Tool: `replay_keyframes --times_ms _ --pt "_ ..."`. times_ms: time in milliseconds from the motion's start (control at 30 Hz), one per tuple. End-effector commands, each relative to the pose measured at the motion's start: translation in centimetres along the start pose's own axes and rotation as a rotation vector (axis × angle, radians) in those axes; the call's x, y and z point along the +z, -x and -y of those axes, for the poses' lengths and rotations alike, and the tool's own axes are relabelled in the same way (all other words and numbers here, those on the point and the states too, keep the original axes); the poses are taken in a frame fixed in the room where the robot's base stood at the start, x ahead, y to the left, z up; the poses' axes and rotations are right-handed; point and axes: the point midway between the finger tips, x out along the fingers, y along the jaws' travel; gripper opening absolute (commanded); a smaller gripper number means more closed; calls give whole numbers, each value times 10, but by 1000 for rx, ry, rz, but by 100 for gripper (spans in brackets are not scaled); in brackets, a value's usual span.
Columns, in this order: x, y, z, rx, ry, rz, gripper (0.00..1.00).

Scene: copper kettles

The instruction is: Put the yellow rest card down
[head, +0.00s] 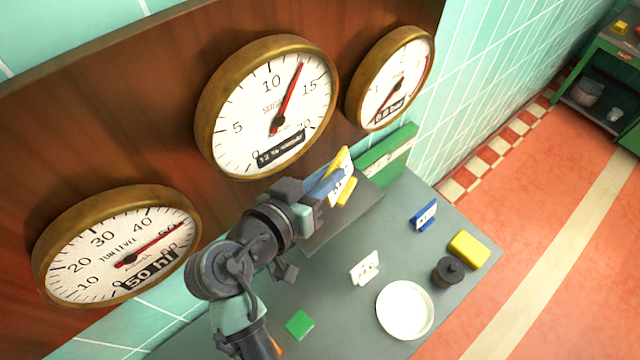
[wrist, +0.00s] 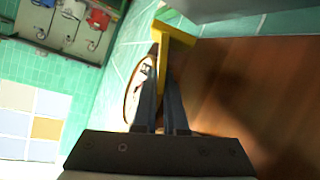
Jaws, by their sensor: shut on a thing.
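My gripper (head: 322,192) is at the dark raised block below the middle dial in the head view. It is shut on the yellow rest card (head: 346,158), which shows a yellow edge and a pale printed face. In the wrist view the card is a yellow T-shape (wrist: 175,34) between the two fingers (wrist: 161,95). A blue patch lies beside the card in the head view; I cannot tell what it belongs to. I cannot tell whether the card's foot touches the block.
The grey bench (head: 330,320) holds a white card (head: 364,268), white dish (head: 405,310), dark lidded pot (head: 448,272), yellow block (head: 468,249), blue card (head: 423,215) and green square (head: 299,323). A green box (head: 385,160) stands beyond my gripper. Brass-rimmed dials (head: 267,107) line the wall.

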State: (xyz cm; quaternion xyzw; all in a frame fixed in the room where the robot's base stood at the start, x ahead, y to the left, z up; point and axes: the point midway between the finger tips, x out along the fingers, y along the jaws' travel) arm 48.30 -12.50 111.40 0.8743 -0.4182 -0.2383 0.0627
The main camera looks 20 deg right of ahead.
Motion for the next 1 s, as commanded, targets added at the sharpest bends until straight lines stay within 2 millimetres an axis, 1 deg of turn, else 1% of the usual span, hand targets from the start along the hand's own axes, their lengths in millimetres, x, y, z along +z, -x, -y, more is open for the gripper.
replay_keyframes --times_ms 33,67,133,200,367,567,600,700,1000 --pt "-8 -2 9 -1 1 -1 0" --pt "-10 -3 14 0 0 -2 0" --pt "4 -8 17 3 8 4 0" --pt "13 -12 20 1 5 2 0" --pt "24 -16 24 1 3 0 0" --pt "50 -27 33 1 5 1 0" --pt "49 -27 35 0 3 -1 0" --pt "53 -30 38 0 2 0 0" --pt "55 -31 39 0 0 -1 0"
